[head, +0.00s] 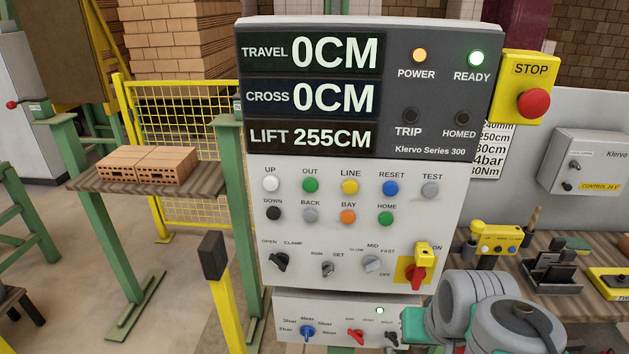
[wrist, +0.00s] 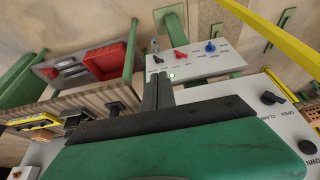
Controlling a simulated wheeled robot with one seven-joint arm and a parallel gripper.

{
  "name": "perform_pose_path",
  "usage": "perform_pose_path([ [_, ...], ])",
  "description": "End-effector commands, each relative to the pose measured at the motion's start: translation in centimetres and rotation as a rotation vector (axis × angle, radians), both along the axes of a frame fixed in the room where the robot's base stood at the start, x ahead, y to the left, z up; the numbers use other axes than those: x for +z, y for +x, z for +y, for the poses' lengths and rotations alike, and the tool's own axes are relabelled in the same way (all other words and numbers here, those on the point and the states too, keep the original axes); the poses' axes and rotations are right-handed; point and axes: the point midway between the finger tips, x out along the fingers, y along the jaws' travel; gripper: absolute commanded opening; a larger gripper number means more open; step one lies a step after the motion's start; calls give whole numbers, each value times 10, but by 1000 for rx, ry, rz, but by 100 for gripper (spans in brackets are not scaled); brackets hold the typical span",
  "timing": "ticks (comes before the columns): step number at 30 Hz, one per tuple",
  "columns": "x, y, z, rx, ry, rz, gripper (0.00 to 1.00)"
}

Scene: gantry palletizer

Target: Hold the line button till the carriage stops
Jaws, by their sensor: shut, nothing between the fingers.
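The yellow LINE button (head: 350,187) is in the upper button row of the control panel (head: 345,235), between OUT and RESET. I see nothing touching it in the head view. The displays read TRAVEL 0CM (head: 315,53), CROSS 0CM and LIFT 255CM. The POWER lamp (head: 420,55) glows orange and the READY lamp (head: 476,58) glows green-white. TRIP and HOMED are dark. My gripper (wrist: 158,92) shows in the wrist view with its dark fingers together and empty, over the panel's lower part. The LINE button is outside the wrist view. I cannot make out the carriage.
A red STOP button (head: 533,103) on a yellow box sits at the panel's upper right. My grey arm covers the panel's lower right. A workbench (head: 590,300) with tools stands at right. Bricks (head: 148,163) lie on a stand at left, before a yellow fence (head: 180,120).

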Motion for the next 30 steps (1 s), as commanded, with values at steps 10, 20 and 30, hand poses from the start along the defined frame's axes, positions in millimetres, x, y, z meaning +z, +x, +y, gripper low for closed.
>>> perform_pose_path([
  [10,53,3,-1,4,-2,-47,0],
  [20,53,3,0,4,-2,-48,0],
  [30,53,3,0,4,-2,-48,0],
])
